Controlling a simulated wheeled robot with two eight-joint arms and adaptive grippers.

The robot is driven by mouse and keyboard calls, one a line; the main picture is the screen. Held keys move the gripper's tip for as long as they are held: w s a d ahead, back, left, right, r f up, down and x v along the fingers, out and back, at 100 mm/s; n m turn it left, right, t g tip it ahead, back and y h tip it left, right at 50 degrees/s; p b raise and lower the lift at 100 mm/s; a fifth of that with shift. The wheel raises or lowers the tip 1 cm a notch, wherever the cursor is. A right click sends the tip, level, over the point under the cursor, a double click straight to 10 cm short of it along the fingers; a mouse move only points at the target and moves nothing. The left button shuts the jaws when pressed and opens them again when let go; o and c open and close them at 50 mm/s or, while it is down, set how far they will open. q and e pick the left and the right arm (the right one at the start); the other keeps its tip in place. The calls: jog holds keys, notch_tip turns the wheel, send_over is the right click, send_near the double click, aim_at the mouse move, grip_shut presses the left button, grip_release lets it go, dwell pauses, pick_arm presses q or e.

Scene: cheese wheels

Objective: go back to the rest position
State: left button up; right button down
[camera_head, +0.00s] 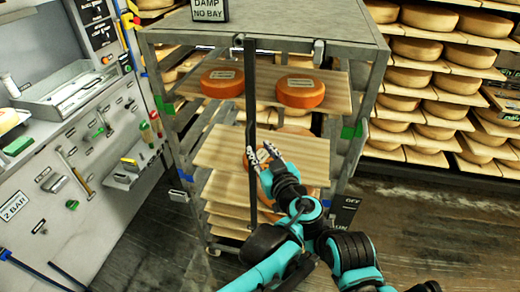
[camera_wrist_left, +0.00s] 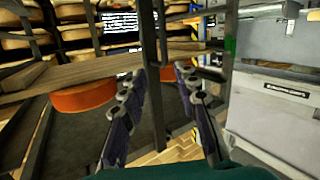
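My left gripper (camera_head: 262,153) is at the front of the grey rack, beside a dark upright bar (camera_head: 250,110). In the left wrist view, the fingers of my left gripper (camera_wrist_left: 160,75) are spread apart. The dark bar (camera_wrist_left: 161,35) shows between them in the picture; I cannot tell whether they touch it. An orange cheese wheel (camera_wrist_left: 84,96) shows left of the fingers, beneath a wooden board (camera_wrist_left: 75,74). In the head view, a wooden board (camera_head: 215,152) lies behind the gripper, which partly hides it. My right gripper is not in view.
Two orange wheels (camera_head: 222,84) (camera_head: 302,92) sit on the rack's upper board. The rack's grey top (camera_head: 290,22) carries a sign (camera_head: 209,9). A tool wall (camera_head: 60,160) stands left, shelves of cheese (camera_head: 430,90) right. Dark floor (camera_head: 440,220) is open at lower right.

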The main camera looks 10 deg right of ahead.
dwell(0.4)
pick_arm(q)
jog(key=s+a+f+m+g+y, duration=0.1)
jog(key=s+a+f+g, duration=0.15)
jog(key=a, duration=0.55)
jog(key=s+a+f+g, duration=0.1)
jog(key=a+f+g, duration=0.25)
jog(key=a, duration=0.55)
jog(key=s+a+f+m+g+h, duration=0.1)
jog(key=s+a+f+h, duration=0.1)
jog(key=s+a+f, duration=0.2)
jog(key=s+a+f+m+g+h, duration=0.1)
jog(key=s+a+f, duration=0.3)
jog(key=s, duration=0.6)
jog(key=shift+s+m+g+h, duration=0.3)
jog(key=shift+m+h, duration=0.2)
jog(key=shift+h, duration=0.3)
jog(key=shift+f, duration=0.1)
